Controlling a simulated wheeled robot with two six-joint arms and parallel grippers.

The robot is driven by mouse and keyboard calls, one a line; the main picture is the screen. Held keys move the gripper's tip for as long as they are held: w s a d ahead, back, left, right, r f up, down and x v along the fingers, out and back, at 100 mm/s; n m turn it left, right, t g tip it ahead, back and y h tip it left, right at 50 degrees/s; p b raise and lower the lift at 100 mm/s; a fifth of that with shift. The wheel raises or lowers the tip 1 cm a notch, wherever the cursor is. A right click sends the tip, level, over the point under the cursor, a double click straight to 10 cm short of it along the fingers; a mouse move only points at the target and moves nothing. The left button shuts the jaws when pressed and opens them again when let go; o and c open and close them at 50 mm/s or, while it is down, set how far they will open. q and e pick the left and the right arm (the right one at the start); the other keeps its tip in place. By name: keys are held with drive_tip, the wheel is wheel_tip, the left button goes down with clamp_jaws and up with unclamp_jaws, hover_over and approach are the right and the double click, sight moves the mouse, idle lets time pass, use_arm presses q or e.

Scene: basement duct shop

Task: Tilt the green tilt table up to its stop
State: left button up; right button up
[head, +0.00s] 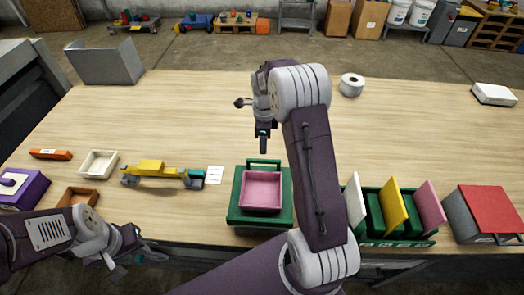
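The green tilt table (240,213) sits near the front edge of the workbench, at the middle of the head view. It looks flat. A pink tray (263,204) lies on top of it, and a green handle bar (264,162) stands at its far side. My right gripper (263,143) points down just behind and above that bar, apart from it as far as I can see. Its fingers are seen edge-on, so its opening is unclear. My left gripper (136,262) is low at the front left, off the bench's front edge, away from the table; its opening is unclear.
Left of the table are a white card (214,174), a yellow-and-grey tool (155,170) and a cream tray (98,165). On the right stand a green rack with colored panels (395,240) and a red-lidded box (490,210). A tape roll (351,83) is behind. The bench's back middle is clear.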

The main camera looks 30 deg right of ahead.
sight(263, 160)
wheel_tip(263, 160, down, 9)
drive_tip(key=p, duration=0.2)
drive_tip(key=shift+w+d+r+p, duration=0.1)
drive_tip(key=shift+r+p, duration=0.1)
drive_tip(key=shift+p, duration=0.2)
drive_tip(key=shift+w+f, duration=0.15)
drive_tip(key=shift+f, duration=0.25)
clamp_jaws()
drive_tip(key=shift+r, duration=0.1)
idle(0.7)
